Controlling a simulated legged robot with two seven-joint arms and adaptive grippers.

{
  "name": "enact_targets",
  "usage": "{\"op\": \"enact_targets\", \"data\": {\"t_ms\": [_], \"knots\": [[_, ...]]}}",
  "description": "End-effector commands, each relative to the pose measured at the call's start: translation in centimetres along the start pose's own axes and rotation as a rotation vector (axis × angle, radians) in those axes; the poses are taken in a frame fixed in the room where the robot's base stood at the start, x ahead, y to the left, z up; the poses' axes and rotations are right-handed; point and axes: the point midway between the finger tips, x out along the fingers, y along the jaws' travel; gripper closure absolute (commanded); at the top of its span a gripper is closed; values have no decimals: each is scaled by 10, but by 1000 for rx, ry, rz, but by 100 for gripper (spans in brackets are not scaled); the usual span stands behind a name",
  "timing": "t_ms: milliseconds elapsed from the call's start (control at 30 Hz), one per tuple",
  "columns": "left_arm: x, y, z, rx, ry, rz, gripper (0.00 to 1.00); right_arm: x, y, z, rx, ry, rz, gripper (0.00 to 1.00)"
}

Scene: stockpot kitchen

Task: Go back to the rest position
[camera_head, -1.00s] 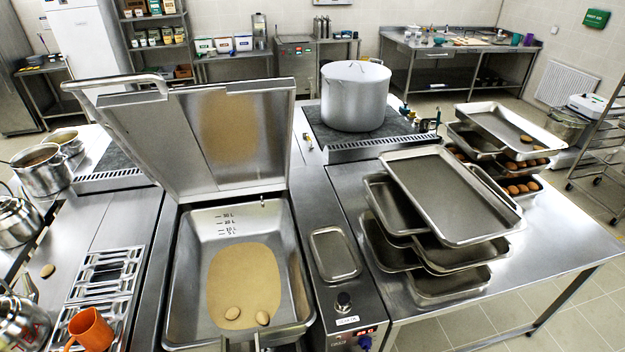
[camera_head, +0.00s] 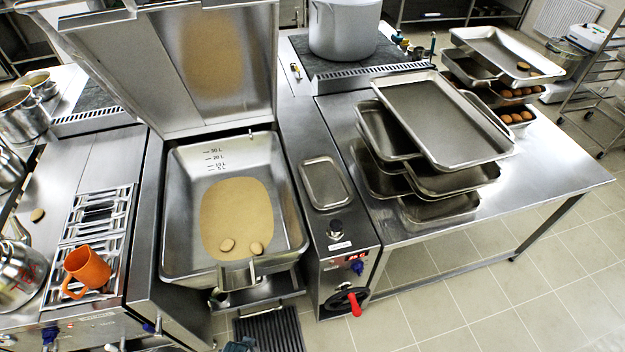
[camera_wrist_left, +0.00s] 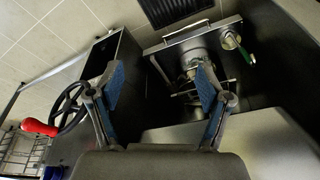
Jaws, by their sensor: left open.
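My left gripper (camera_wrist_left: 160,82) shows in the left wrist view with its two blue-padded fingers spread apart and nothing between them. It is in front of dark metal cabinet panels, with a red-handled wheel (camera_wrist_left: 62,118) to the left. The red-handled wheel also shows in the head view (camera_head: 347,302), on the front of the braising unit. A small dark bluish piece at the bottom edge of the head view may be part of my arm; I cannot tell. My right gripper is in neither view.
An orange mug (camera_head: 88,268) stands on a grate at left. Stacked trays (camera_head: 445,120) stand on the right table (camera_head: 540,185). The tiled floor (camera_head: 470,310) in front is clear.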

Motion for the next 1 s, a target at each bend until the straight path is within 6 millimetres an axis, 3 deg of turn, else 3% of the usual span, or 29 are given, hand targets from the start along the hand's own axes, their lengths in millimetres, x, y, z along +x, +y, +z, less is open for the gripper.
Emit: {"op": "enact_targets", "data": {"t_ms": [33,200,300,400,500,600,1000], "knots": [[34,1,15,1,-19,2,22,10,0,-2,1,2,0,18],[146,7,84,9,-70,8,22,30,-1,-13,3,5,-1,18],[196,10,131,15,-96,11,22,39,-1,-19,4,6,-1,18],[227,11,172,19,-115,14,22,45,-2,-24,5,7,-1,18],[244,12,200,22,-128,15,22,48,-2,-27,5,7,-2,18],[250,12,213,23,-133,16,22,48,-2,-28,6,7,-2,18],[250,12,217,24,-134,16,22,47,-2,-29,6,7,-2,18]]}}
